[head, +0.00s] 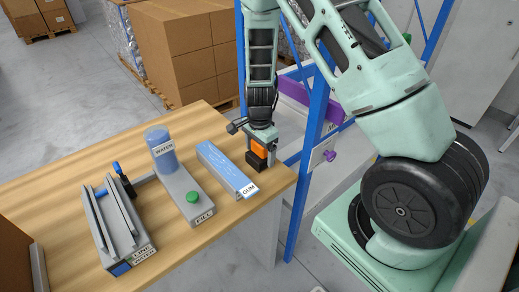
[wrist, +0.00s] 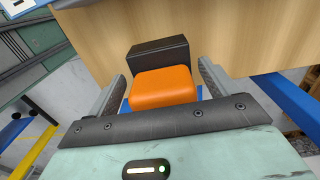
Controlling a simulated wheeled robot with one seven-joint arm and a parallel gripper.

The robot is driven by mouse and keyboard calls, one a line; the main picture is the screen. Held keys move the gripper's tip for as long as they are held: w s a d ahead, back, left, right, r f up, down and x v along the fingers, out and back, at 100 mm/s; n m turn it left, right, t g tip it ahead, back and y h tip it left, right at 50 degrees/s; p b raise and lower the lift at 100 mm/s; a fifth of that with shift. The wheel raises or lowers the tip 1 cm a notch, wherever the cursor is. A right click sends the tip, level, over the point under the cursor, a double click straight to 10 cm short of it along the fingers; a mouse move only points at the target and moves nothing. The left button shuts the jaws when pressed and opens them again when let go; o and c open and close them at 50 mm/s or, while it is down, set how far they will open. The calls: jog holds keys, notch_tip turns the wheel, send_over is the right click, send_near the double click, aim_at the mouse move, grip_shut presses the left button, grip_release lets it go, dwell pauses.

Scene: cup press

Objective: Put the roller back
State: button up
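An orange and black block (head: 257,150), which may be the roller, is at the right corner of the wooden table. In the wrist view its orange part (wrist: 165,88) lies between the two fingers of my gripper (wrist: 161,80), with narrow gaps at both sides. Its black part (wrist: 158,53) lies beyond the fingertips, against the table. My gripper (head: 261,136) points down at the block in the head view. The fingers look open around it. No round roller surface can be made out.
A blue-topped tray marked GUM (head: 226,168) is just left of my gripper. A grey FILL unit (head: 183,190) with a WATER bottle (head: 160,151) and a grey railed fixture (head: 118,230) stand further left. Blue rack posts (head: 310,150) rise close on the right.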

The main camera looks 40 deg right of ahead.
jog(key=shift+w+r, duration=0.1)
jog(key=shift+r, duration=0.05)
notch_tip(320, 180, up, 12)
jog(key=shift+r, duration=0.15)
jog(key=shift+a+r, duration=0.1)
jog(key=shift+r, duration=0.2)
jog(key=s+a+r+n+y, duration=0.1)
jog(key=s+a+r+n, duration=0.25)
jog(key=a+n, duration=0.4)
jog(key=s+a+r+n+y, duration=0.15)
jog(key=s+a+n, duration=0.3)
jog(key=a, duration=0.55)
jog(key=s+a+r+n+h, duration=0.1)
jog(key=s+a+r+n, duration=0.1)
jog(key=s+n, duration=0.4)
jog(key=s+a+r+n+h, duration=0.1)
jog(key=s+a+r+n, duration=0.1)
jog(key=s+a+n, duration=0.2)
jog(key=s+n, duration=0.3)
jog(key=s, duration=0.3)
jog(key=shift+s+a+r, duration=0.15)
jog(key=shift+a, duration=0.05)
